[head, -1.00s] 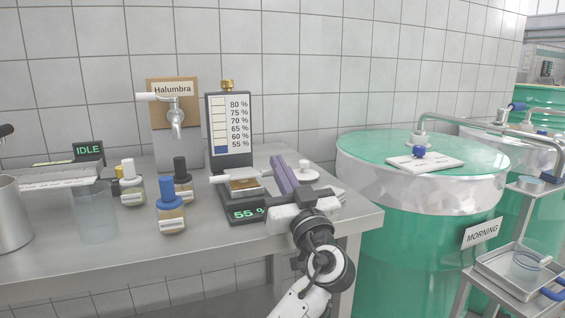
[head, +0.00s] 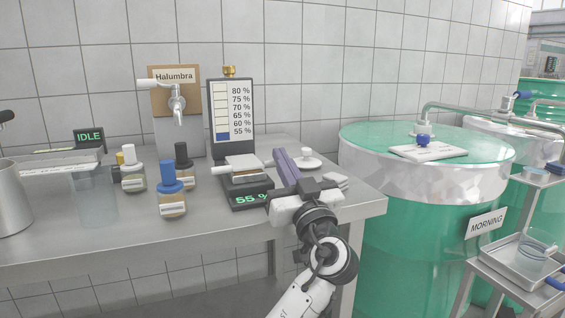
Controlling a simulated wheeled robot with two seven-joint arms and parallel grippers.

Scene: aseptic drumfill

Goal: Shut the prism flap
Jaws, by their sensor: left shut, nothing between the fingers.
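The prism instrument (head: 250,199) stands on the steel bench and its green display reads about 55 %. On its top is the pale prism flap (head: 244,161), with a white tab at its left side. The flap looks low and nearly flat; I cannot tell whether it is fully down. My left gripper (head: 281,153) is shut and empty, its purple-grey fingers pointing away to the back just right of the instrument. It appears apart from the flap. My right gripper is not in view.
Behind stands a level gauge (head: 231,120). Several bottles, including a blue-capped one (head: 171,191), stand to the left. A small white lidded dish (head: 310,160) is close behind my fingers. A green drum (head: 420,240) stands beyond the bench's right edge.

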